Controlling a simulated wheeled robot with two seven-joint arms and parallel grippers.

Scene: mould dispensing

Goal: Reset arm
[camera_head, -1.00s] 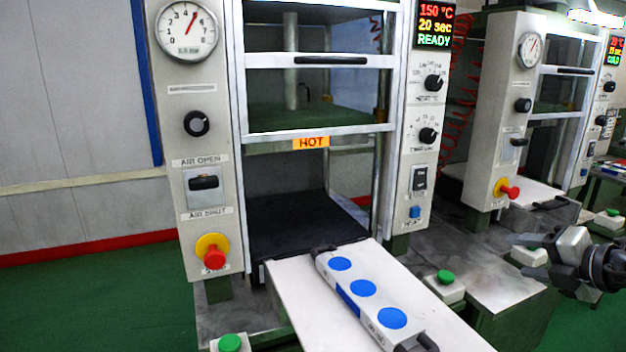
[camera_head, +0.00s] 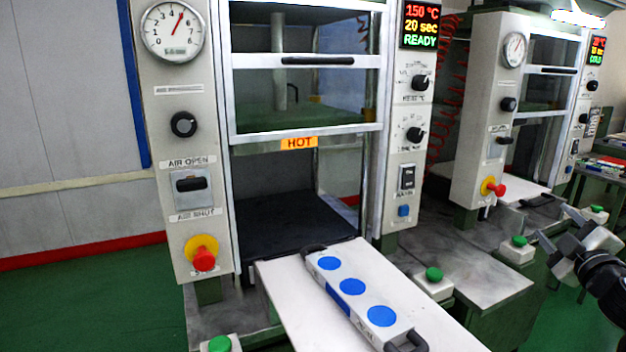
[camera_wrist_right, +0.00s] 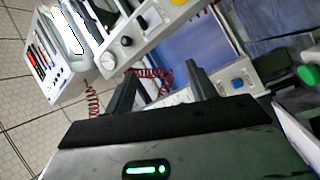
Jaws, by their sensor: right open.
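My right gripper (camera_head: 556,238) is at the right edge of the head view, open and empty, in front of the second press and apart from everything. In the right wrist view its two dark fingers (camera_wrist_right: 160,88) stand apart with nothing between them. The mould (camera_head: 349,287), a grey bar with three blue discs and dark end handles, lies on the white sliding plate (camera_head: 290,302) before the near press (camera_head: 203,120). The press display (camera_head: 428,26) reads 150 °C, 20 sec, READY. My left gripper is not in view.
Green buttons on white boxes stand beside the plate, one at right (camera_head: 434,274) and one at lower left (camera_head: 219,343). A second press (camera_head: 484,110) stands at right, its display reading COLD. Red stop knobs (camera_head: 204,259) stick out from the presses. Green floor (camera_head: 90,290) is clear at left.

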